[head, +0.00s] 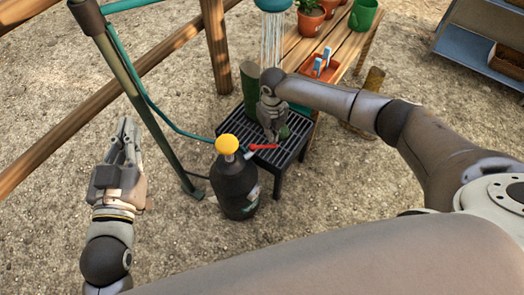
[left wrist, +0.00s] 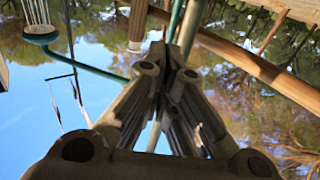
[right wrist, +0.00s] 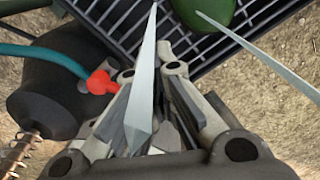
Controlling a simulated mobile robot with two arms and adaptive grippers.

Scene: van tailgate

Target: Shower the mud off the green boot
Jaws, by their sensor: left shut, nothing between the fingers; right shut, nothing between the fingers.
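The green boot (head: 250,85) stands on a black slatted stand (head: 292,150), partly hidden by my right arm and gripper. A rounded green part (right wrist: 205,12) shows at the top of the right wrist view. I cannot make out mud on it. A teal shower head (head: 272,5) hangs above, with water streaming down; it also shows in the left wrist view (left wrist: 40,36). My right gripper (head: 272,138) is shut and empty, pointing down over the stand near a red lever (head: 262,147). My left gripper (head: 128,125) is shut and empty, raised at the left, away from the stand.
A dark tank (head: 237,185) with a yellow knob (head: 227,144) stands in front of the stand. A teal hose (head: 150,98) runs down from the green pole (head: 135,85). A wooden bench (head: 335,45) with pots is behind.

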